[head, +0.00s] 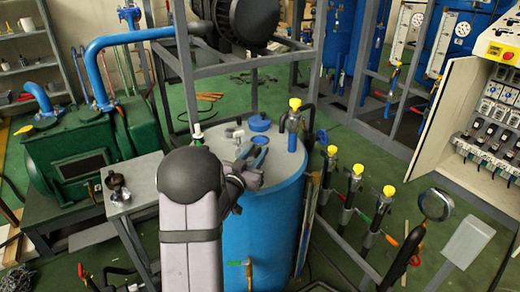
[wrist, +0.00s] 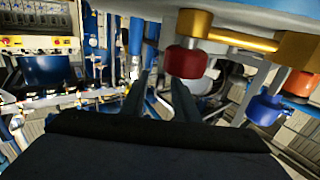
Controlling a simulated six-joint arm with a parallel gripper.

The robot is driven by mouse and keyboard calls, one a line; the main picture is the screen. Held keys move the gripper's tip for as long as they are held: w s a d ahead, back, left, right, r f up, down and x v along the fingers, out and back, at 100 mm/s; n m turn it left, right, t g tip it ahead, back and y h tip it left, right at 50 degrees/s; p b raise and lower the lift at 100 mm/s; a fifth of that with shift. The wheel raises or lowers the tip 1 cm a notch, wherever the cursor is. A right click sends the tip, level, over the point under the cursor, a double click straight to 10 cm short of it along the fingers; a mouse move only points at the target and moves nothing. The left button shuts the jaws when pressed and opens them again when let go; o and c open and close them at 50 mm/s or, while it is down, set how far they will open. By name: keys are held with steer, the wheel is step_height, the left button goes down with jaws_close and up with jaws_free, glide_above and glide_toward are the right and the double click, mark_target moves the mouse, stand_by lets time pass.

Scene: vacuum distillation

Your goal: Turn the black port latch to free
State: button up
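A blue tank (head: 262,222) with a grey-blue lid (head: 222,140) stands in the middle of the head view. My gripper (head: 258,155) is over the lid, with its two fingers pointing away from the camera. In the wrist view my gripper (wrist: 160,88) shows two dark fingers with a clear gap and nothing held between them. A small grey fitting (head: 236,132) stands on the lid just beyond the fingers. I cannot make out a black port latch for certain; my arm covers the near part of the lid.
A blue cap (head: 260,122) and a yellow-topped valve (head: 294,118) stand on the lid near my gripper. In the wrist view a red knob (wrist: 189,62) is close to the right finger, with a blue knob (wrist: 265,109) farther right. A green pump (head: 85,160) stands left.

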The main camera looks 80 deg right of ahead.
steer(key=shift+w+a, duration=0.15)
steer(key=shift+a, duration=1)
steer(key=a, duration=0.6)
steer(key=shift+w+r, duration=0.1)
steer(key=shift+w, duration=0.3)
steer(key=shift+s+d+p, duration=0.15)
steer(key=shift+d+p, duration=0.1)
steer(key=shift+d, duration=1)
steer(key=shift+s+d+p, duration=0.2)
steer(key=shift+d+p, duration=0.1)
steer(key=shift+d, duration=0.95)
steer(key=shift+s+d+p, duration=0.15)
steer(key=shift+d+p, duration=0.1)
steer(key=shift+d, duration=1)
jaws_close()
